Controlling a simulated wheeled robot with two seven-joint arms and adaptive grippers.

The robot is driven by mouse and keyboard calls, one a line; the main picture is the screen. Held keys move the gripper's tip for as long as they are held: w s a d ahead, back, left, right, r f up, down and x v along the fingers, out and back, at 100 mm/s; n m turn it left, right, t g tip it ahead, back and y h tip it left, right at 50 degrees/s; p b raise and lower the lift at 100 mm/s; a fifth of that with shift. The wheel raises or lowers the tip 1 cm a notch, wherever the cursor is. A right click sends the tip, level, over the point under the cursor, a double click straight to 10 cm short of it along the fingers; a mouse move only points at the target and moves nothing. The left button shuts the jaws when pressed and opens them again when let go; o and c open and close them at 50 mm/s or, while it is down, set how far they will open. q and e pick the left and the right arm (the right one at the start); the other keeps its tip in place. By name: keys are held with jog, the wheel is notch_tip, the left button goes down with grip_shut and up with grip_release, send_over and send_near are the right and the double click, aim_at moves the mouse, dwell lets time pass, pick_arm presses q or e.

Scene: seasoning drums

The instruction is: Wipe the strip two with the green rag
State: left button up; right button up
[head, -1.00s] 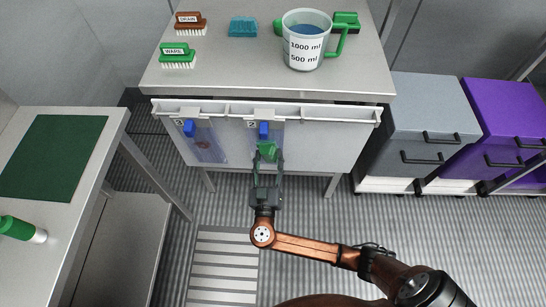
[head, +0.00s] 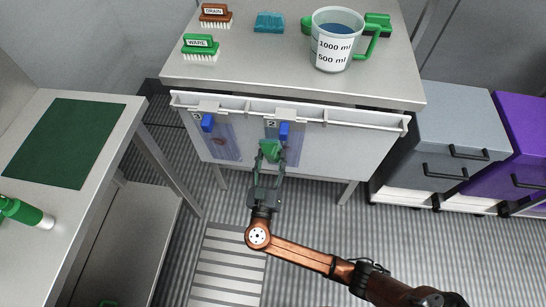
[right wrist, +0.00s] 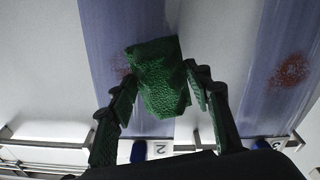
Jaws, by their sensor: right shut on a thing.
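Strip two (head: 292,151) is a translucent bluish strip hanging on the white panel under a blue clip and a "2" label. It also shows in the right wrist view (right wrist: 108,35). A faint reddish stain (right wrist: 122,72) shows on it beside the rag, partly hidden. My right gripper (head: 270,157) is shut on the crumpled green rag (head: 269,149), which also shows in the right wrist view (right wrist: 160,78). The rag is in front of the left part of strip two in the head view; I cannot tell whether it touches. My left gripper is not in view.
Strip three (head: 222,143), with a red-brown stain, hangs to the left under a rail (head: 345,118). Brushes and a measuring jug (head: 334,45) stand on the table above. A side table (head: 108,108) with a green mat is at left, drawer cabinets (head: 445,125) at right.

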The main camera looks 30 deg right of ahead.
jog(key=shift+r, duration=0.1)
jog(key=shift+v, duration=2.95)
jog(key=v, duration=0.3)
jog(key=shift+w, duration=0.1)
jog(key=shift+b+x, duration=0.7)
jog(key=shift+x, duration=3.65)
jog(key=shift+d, duration=0.15)
